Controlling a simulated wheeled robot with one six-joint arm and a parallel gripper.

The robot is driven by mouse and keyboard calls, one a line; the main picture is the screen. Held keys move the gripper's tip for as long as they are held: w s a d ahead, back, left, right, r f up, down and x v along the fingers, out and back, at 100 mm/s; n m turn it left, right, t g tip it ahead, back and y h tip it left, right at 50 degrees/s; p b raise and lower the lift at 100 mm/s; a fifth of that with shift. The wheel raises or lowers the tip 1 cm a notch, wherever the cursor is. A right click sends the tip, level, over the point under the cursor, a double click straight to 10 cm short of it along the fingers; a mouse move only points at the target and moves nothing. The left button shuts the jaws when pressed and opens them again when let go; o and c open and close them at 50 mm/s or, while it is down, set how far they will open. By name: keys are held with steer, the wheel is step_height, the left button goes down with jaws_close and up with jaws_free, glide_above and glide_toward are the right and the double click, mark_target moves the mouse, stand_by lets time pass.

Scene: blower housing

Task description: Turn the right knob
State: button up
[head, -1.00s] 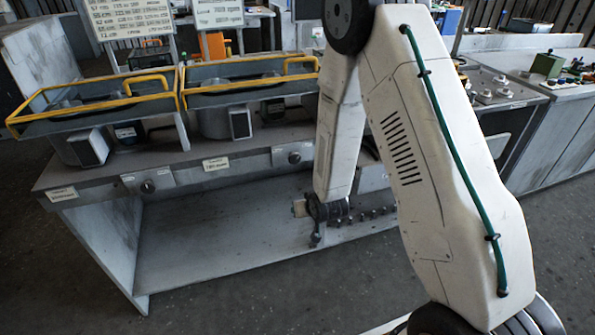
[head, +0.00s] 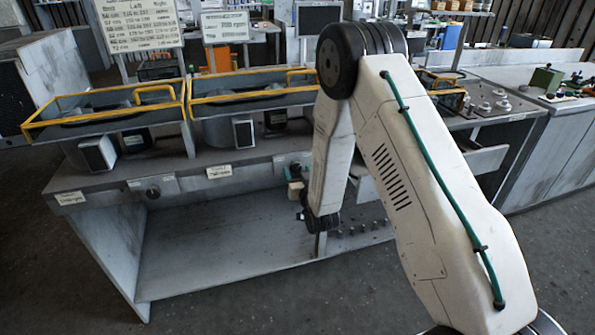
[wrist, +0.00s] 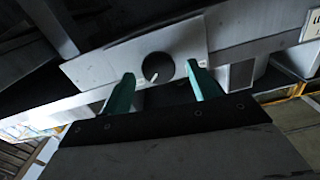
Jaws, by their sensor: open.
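The right knob (wrist: 158,67) is a round dark knob with a white pointer mark, on a pale plate on the bench front. In the wrist view it shows just beyond the fingertips, between them. My gripper (wrist: 162,79) has two green fingers spread apart, with nothing held. I cannot tell whether either finger touches the knob. In the head view my gripper (head: 294,181) is in front of the right knob's plate (head: 284,161) and my arm hides part of that area. The left knob (head: 153,192) shows clear on its own plate.
Yellow-railed trays (head: 105,110) stand on the bench above the knobs. An open shelf (head: 215,245) lies below the bench front. A label (head: 219,172) sits between the knob plates. A drawer (head: 480,162) stands out to the right of my arm.

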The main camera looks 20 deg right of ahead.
steer(key=shift+w, duration=0.75)
steer(key=shift+d, duration=0.1)
steer(key=c, duration=1)
steer(key=shift+o, duration=0.2)
steer(key=shift+n, duration=0.4)
steer(key=n, duration=0.4)
steer(key=shift+n, duration=2.4)
